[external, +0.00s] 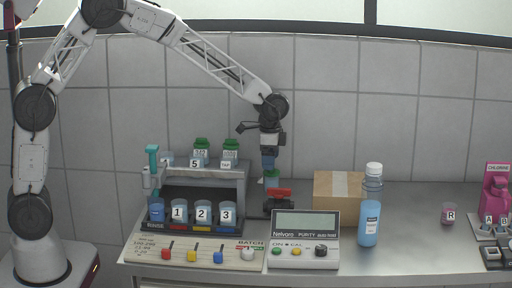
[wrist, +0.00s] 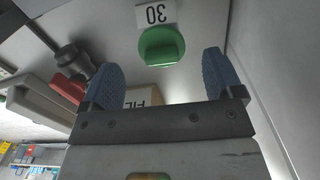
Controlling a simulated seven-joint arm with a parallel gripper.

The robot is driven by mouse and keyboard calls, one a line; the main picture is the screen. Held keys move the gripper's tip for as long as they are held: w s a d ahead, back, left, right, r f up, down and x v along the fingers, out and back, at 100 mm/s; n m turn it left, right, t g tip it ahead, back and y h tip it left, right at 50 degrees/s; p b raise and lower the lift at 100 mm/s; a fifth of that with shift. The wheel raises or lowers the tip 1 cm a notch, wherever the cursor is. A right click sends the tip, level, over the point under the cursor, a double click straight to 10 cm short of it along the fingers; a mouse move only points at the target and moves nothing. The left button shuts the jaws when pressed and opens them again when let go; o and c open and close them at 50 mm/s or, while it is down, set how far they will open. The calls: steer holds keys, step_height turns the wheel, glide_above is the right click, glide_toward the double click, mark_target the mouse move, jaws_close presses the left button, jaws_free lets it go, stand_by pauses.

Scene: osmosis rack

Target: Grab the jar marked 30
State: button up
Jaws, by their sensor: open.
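The jar marked 30 shows in the wrist view as a round green lid (wrist: 161,47) with a white label (wrist: 156,14) reading 30 upside down. In the external view, a green-topped jar (external: 272,178) stands behind the red-handled valve, right under my gripper (external: 269,165). My gripper (wrist: 160,65) is open, with its two blue fingers apart. In the wrist view the lid lies between and slightly beyond the fingertips, with a gap on each side. The jar's lower part is hidden by the valve in the external view.
A rack (external: 246,190) with jars 1, 2, 3 and green-lidded jars stands to the left. A red valve handle (external: 279,192) is close in front of the jar. A cardboard box (external: 338,190), a meter (external: 304,240) and a blue bottle (external: 369,215) stand to the right.

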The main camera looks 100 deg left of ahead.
mark_target(268, 181)
steer(key=shift+f, duration=1.6)
steer(key=c, duration=1.3)
